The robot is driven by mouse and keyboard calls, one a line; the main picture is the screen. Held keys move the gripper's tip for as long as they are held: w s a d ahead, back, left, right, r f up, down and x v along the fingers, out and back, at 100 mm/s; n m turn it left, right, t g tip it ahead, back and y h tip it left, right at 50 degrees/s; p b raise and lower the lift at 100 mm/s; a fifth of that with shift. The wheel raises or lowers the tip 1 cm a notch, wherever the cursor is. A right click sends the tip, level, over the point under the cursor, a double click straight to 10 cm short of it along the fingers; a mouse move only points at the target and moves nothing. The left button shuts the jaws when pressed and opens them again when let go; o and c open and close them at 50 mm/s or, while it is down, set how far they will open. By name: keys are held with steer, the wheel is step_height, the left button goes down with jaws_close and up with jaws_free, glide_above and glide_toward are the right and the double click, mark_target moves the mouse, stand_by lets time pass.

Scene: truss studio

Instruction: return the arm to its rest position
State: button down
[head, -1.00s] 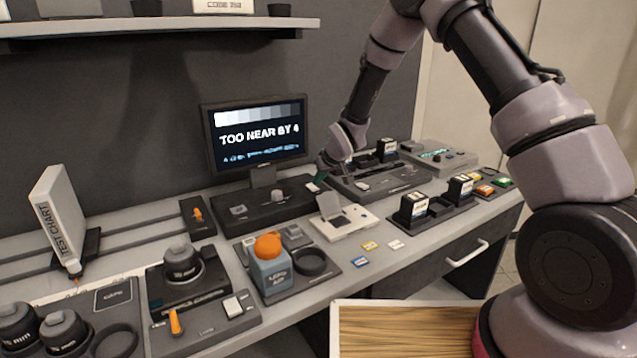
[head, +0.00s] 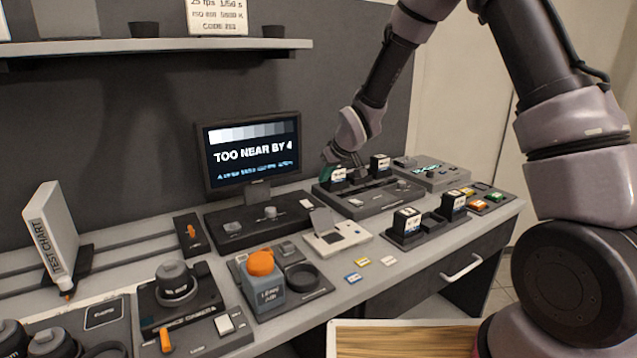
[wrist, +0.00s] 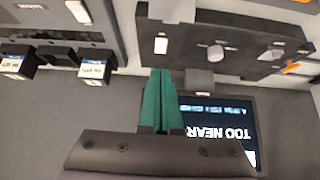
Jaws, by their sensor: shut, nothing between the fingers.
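My arm reaches in from the right in the head view, bent with its elbow above the frame. My gripper (head: 326,173) hangs over the back of the desk, just right of the monitor (head: 250,152). In the wrist view its green fingers (wrist: 162,100) are pressed together with nothing between them. The wrist view is upside down, and the fingers overlap the monitor's edge (wrist: 215,95) there. The fingers show apart from the devices beneath, though the exact height is hard to tell.
A black control box (head: 262,215) stands before the monitor. A wall shelf (head: 150,52) runs along the upper left. A blue bottle with an orange cap (head: 264,280) stands at the front. Air above the desk's middle is clear.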

steer(key=shift+s+d+r, duration=0.25)
steer(key=shift+s+r, duration=0.05)
steer(key=shift+s, duration=0.05)
steer(key=shift+r, duration=0.1)
steer(key=s+d+r+m+h, duration=0.1)
steer(key=s+d+r+m, duration=0.3)
steer(key=d+r, duration=0.5)
steer(key=s+d+r+m+h, duration=0.1)
steer(key=s+d+r+m, duration=0.1)
steer(key=s+d+r, duration=0.6)
steer(key=s+d+r+m, duration=0.2)
steer(key=s+d+r, duration=0.2)
steer(key=s, duration=0.4)
steer(key=s+d+r+m, duration=0.3)
steer(key=s+d, duration=0.1)
steer(key=s, duration=0.5)
steer(key=shift+s+r+t, duration=0.3)
steer(key=shift+r, duration=0.1)
steer(key=c, duration=1.5)
jaws_free()
steer(key=shift+c, duration=0.2)
